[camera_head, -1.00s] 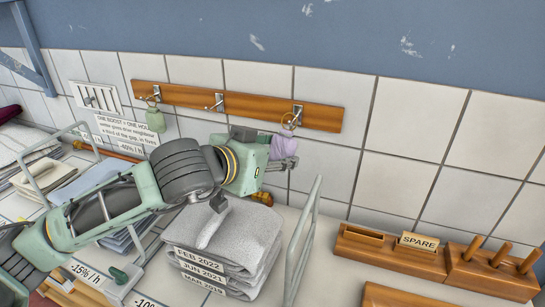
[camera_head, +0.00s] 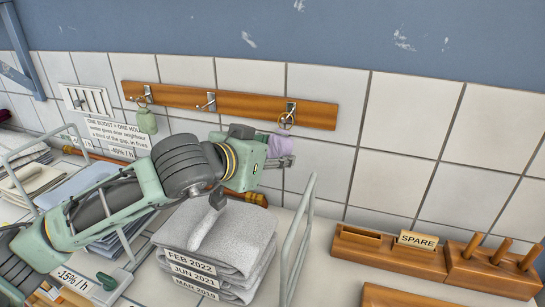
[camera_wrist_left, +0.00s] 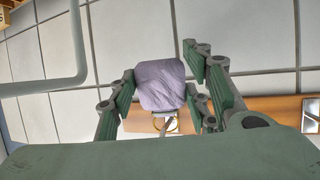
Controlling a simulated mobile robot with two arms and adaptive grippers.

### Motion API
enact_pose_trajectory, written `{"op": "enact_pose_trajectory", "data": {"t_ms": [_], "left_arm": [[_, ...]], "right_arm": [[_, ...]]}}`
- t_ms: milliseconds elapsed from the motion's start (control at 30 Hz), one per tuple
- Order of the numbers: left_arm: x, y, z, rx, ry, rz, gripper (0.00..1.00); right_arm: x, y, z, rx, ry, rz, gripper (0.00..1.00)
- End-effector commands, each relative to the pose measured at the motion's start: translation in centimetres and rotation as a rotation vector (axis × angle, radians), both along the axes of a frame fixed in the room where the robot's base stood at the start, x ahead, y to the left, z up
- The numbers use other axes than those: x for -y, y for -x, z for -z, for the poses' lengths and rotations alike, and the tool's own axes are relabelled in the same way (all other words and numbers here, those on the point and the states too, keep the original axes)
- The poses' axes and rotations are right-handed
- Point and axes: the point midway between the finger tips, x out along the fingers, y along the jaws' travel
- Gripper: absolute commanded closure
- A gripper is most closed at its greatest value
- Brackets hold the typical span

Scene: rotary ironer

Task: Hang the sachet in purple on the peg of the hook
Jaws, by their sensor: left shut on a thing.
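The purple sachet (camera_head: 284,145) is at the right-hand hook (camera_head: 291,110) of the wooden rail, its ring (camera_head: 285,121) up in front of the hook. I cannot tell whether the ring is around the peg. My left gripper (camera_head: 277,150) reaches in from the left and is shut on the sachet's body; its fingers are partly hidden in the head view. In the left wrist view the sachet (camera_wrist_left: 160,85) sits between the finger pads, with the ring (camera_wrist_left: 166,124) against the rail. My right gripper is not in view.
A green sachet (camera_head: 147,121) hangs at the left hook; the middle hook (camera_head: 207,102) is bare. Folded grey towels (camera_head: 235,235) and a metal rail (camera_head: 299,235) stand below my arm. Wooden holders (camera_head: 390,250) stand at right. The tiled wall is close behind.

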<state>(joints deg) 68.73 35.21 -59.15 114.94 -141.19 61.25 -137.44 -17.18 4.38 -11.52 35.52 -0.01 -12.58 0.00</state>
Motion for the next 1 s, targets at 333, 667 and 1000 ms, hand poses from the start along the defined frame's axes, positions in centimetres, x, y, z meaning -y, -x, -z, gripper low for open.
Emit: {"op": "enact_pose_trajectory", "data": {"t_ms": [333,667,1000], "left_arm": [[0.00,0.00,-0.02,0.000,0.000,0.000,0.73],[-0.01,0.00,-0.01,0.000,0.000,0.000,0.35],[-0.09,0.09,-0.06,0.000,0.000,-0.001,0.34]], "right_arm": [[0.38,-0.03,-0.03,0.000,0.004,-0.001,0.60],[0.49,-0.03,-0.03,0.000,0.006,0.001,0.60],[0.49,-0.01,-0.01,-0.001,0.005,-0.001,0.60]]}}
